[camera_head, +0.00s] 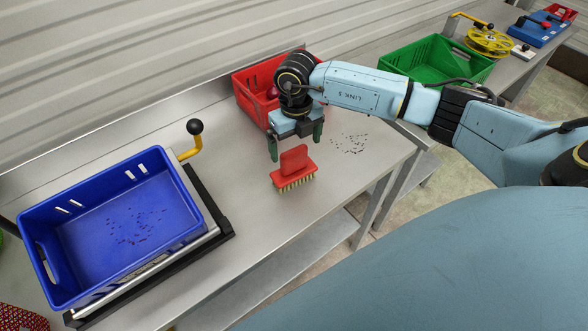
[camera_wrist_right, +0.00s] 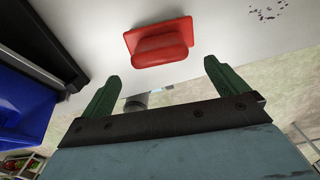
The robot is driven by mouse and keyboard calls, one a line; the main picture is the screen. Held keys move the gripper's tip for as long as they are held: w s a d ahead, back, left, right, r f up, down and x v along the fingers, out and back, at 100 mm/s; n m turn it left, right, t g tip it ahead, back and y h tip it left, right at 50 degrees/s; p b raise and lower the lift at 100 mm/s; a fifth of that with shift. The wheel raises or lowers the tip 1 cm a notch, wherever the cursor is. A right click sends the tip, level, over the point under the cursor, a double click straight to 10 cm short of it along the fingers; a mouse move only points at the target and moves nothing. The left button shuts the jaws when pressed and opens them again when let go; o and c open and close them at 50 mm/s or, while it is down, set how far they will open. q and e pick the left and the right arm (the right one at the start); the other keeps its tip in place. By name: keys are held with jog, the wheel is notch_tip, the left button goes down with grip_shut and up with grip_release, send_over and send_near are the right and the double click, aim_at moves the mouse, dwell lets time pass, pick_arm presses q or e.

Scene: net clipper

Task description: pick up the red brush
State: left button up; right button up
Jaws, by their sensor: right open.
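The red brush (camera_head: 294,169) lies on the metal table with its pale bristles down and its red grip block up. My right gripper (camera_head: 296,147) is open and empty, just above and behind the brush in the head view. In the right wrist view the brush (camera_wrist_right: 160,42) shows beyond the two green fingertips (camera_wrist_right: 162,72), roughly centred between them and apart from them. My left gripper is in neither view.
A blue crate (camera_head: 178,243) stands on a black-framed stand with a yellow, black-knobbed handle (camera_head: 190,150) at left. A red crate (camera_head: 240,90) is behind my right gripper. Small dark bits (camera_head: 350,143) lie right of the brush, near the table edge. A green crate (camera_head: 440,62) is further right.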

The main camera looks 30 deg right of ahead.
aim_at(294, 149)
jog(key=shift+w+d+f+p, duration=0.1)
jog(key=shift+w+f+p, duration=0.1)
jog(key=shift+f, duration=0.8)
jog(key=shift+w+a+f+p, duration=0.1)
jog(key=shift+w+f+p, duration=0.05)
jog(key=shift+f, duration=0.8)
jog(key=shift+w+d+f+p, duration=0.1)
jog(key=shift+w+f+p, duration=0.1)
jog(key=shift+f, duration=0.8)
jog(key=c, duration=1.6)
jog(key=shift+o, duration=0.2)
notch_tip(294, 149, up, 10)
jog(key=shift+r+b, duration=0.1)
jog(key=shift+b, duration=0.6)
jog(key=o, duration=0.9)
jog(key=c, duration=0.3)
